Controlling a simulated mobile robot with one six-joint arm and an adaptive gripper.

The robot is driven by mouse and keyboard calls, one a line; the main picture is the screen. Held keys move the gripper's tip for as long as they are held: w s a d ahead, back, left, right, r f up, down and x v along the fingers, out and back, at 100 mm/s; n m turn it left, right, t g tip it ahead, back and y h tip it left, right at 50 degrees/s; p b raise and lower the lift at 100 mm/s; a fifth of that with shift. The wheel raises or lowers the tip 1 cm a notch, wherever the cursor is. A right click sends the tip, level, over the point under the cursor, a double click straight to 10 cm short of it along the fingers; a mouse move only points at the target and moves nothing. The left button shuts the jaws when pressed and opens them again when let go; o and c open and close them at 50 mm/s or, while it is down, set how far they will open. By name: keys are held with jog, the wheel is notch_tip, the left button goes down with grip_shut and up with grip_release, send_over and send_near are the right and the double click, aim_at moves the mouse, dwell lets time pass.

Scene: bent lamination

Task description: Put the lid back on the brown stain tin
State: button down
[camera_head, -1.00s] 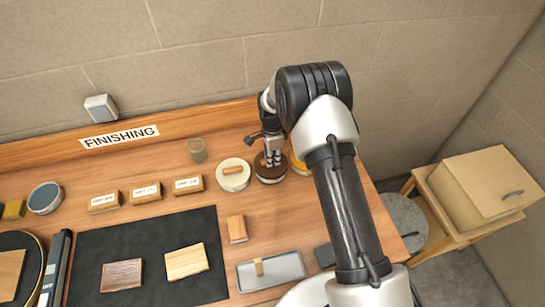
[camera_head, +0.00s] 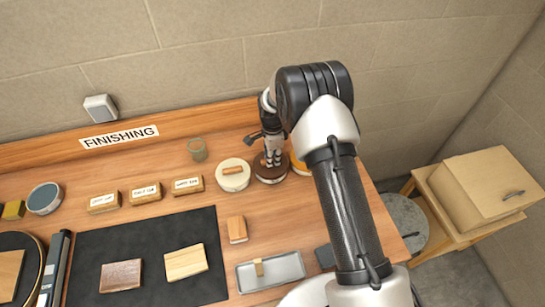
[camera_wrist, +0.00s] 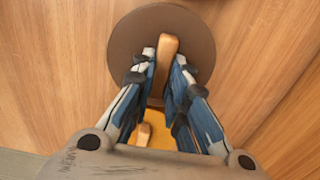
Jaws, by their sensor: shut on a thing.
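The brown lid (camera_wrist: 125,45) is a round brown disc with a wooden bar handle (camera_wrist: 168,50) across it. My gripper (camera_wrist: 165,62) is shut on that handle from above. In the head view, my gripper (camera_head: 273,158) points down onto the brown disc (camera_head: 262,172), which lies nearly level at the back right of the bench. A thin pale edge shows beneath the disc, like the rim of a tin. The brown stain tin itself is mostly hidden, and I cannot tell whether the lid touches it.
A cream tin with a wooden handle (camera_head: 233,182) stands close to the left. A yellow-topped tin (camera_head: 298,163) is close to the right, partly behind my arm. A glass jar (camera_head: 197,149) stands further left. A grey tray (camera_head: 270,272) lies at the front.

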jog(key=c, duration=1.5)
grip_release()
jog(key=shift+o, duration=0.7)
jog(key=o, duration=0.4)
jog(key=shift+c, duration=0.2)
jog(key=shift+r, duration=0.1)
jog(key=shift+r+p, duration=1.65)
jog(key=shift+r, duration=1.8)
jog(key=shift+c, duration=0.4)
grip_shut()
